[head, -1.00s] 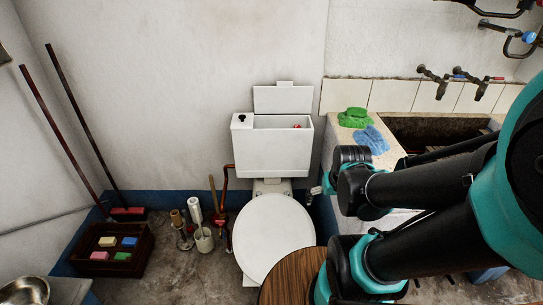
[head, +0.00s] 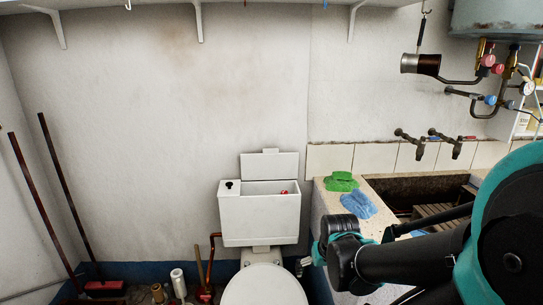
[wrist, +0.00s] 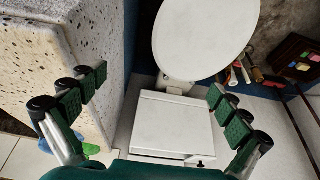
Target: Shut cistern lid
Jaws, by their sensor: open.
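The white cistern (head: 260,219) stands against the wall behind the toilet. Its lid (head: 269,165) is raised and stands upright at the back, leaving the top opening uncovered. A small red part shows inside the opening, and a dark round knob (head: 229,185) sits on the left of the top. In the wrist view the cistern (wrist: 172,122) lies beyond and between my fingers. My gripper (wrist: 157,88) is open and empty, its fingers wide apart. In the head view it is lower right of the cistern and apart from it, partly hidden by my arm.
The toilet seat (head: 264,288) is below the cistern. At right is the stone trough (head: 330,207) with a green cloth (head: 341,182) and a blue cloth (head: 358,205). Taps (head: 410,138) and a shelf (head: 250,4) are on the wall. The wall above the lid is clear.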

